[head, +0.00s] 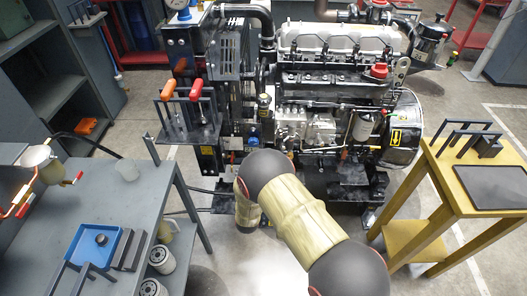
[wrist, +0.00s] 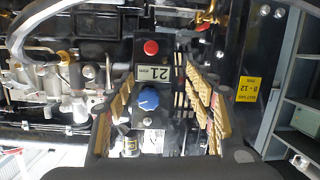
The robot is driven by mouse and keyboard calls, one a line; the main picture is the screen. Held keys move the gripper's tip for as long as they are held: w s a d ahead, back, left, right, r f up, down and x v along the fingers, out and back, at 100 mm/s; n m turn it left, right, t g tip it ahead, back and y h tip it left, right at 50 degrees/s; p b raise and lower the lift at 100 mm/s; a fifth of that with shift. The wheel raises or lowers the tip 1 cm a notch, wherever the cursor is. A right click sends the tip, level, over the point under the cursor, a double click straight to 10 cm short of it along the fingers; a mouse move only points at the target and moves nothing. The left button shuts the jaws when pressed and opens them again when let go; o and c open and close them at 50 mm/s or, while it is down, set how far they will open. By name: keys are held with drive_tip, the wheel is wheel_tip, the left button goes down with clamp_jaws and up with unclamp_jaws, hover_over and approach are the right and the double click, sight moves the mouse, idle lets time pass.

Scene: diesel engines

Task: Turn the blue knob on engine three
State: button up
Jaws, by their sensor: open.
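The blue knob (wrist: 149,99) is round with a light pointer mark and sits on a dark panel in the wrist view. In the head view, a small blue knob (head: 252,140) shows on the diesel engine (head: 340,45), just above my arm. My gripper is hidden there behind my arm. No engine number three is legible.
A grey bench (head: 105,180) with a blue tray (head: 82,243) and filters stands at left. A yellow table (head: 450,200) stands at right. Two levers, orange and red (head: 195,90), stick up beside the engine. Hoses and pipes surround the knob.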

sight(253, 144)
wheel_tip(253, 144, up, 6)
drive_tip(key=w+d+t, duration=0.1)
drive_tip(key=t, duration=0.2)
drive_tip(key=shift+h, duration=0.4)
drive_tip(key=w+b, duration=0.1)
drive_tip(key=w, duration=0.1)
drive_tip(key=w+b, duration=0.1)
drive_tip(key=w, duration=0.4)
drive_tip(key=shift+d+b, duration=0.3)
drive_tip(key=shift+b, duration=0.1)
drive_tip(key=shift+w+r, duration=0.15)
drive_tip(key=shift+w, duration=0.3)
drive_tip(key=shift+c, duration=1.4)
drive_tip(key=c, duration=0.7)
drive_tip(key=shift+c, duration=0.9)
